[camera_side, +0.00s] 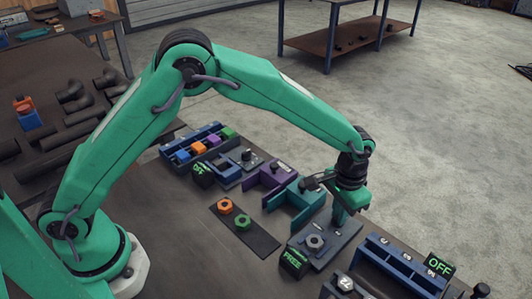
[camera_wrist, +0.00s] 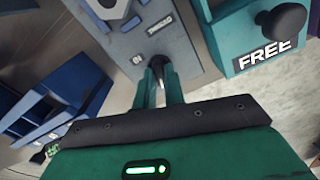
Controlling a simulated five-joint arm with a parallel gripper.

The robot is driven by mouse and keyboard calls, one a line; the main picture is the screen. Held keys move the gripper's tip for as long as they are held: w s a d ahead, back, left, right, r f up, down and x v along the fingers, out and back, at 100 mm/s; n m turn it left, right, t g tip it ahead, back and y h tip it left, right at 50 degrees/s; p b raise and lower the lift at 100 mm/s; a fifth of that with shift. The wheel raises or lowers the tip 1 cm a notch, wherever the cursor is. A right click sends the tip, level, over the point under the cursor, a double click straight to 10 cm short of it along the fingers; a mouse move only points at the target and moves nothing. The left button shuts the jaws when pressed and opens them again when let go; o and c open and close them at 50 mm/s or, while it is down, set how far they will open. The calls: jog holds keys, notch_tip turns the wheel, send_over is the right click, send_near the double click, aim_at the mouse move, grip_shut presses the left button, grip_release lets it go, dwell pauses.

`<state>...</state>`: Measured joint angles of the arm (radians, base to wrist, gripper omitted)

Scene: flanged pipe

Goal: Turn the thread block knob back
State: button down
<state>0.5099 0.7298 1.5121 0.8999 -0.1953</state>
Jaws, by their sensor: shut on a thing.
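The thread block is a grey plate (camera_side: 322,250) in the side view, with a grey hex piece (camera_side: 314,242) on top. In the wrist view its grey face (camera_wrist: 190,45) carries printed lettering. My gripper (camera_side: 338,220) points down at the right part of the block. In the wrist view my gripper (camera_wrist: 158,72) has its two green fingers close together around a small dark knob (camera_wrist: 157,60) at the block's face. The fingers hide most of the knob, so its turn angle cannot be read.
A teal fixture (camera_side: 297,204) stands close behind the block, a purple one (camera_side: 269,178) beyond it. A blue rack (camera_side: 400,262) with an OFF sign (camera_side: 439,265) lies at the right front. A dark strip (camera_side: 245,232) holds an orange nut (camera_side: 225,205) and a green nut (camera_side: 243,222).

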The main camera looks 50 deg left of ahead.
jog(key=n, duration=0.3)
jog(key=shift+n, duration=0.3)
jog(key=shift+r, duration=0.1)
dwell(0.3)
jog(key=c, duration=1.5)
grip_release()
jog(key=shift+r, duration=3.85)
